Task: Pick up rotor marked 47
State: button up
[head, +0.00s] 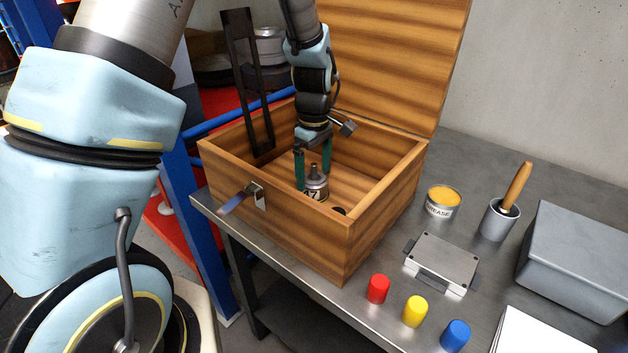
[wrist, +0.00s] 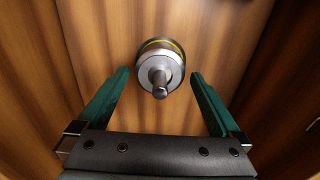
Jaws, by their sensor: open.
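The rotor marked 47 (head: 316,188) stands upright on the floor of the open wooden box (head: 340,250). It is a grey metal cylinder with a thin shaft on top, and its number is partly visible in the head view. My gripper (head: 313,180) reaches down into the box with its green fingers on either side of the rotor. In the wrist view my gripper (wrist: 158,85) is open, and the rotor (wrist: 160,68) shows from above, just beyond and between the fingertips. It has a yellow ring. I cannot tell whether a finger touches it.
A latch (head: 258,196) sticks out in front.

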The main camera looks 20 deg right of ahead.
jog(key=shift+f, duration=1.2)
jog(key=shift+c, duration=0.4)
grip_shut()
jog(key=shift+r, duration=0.1)
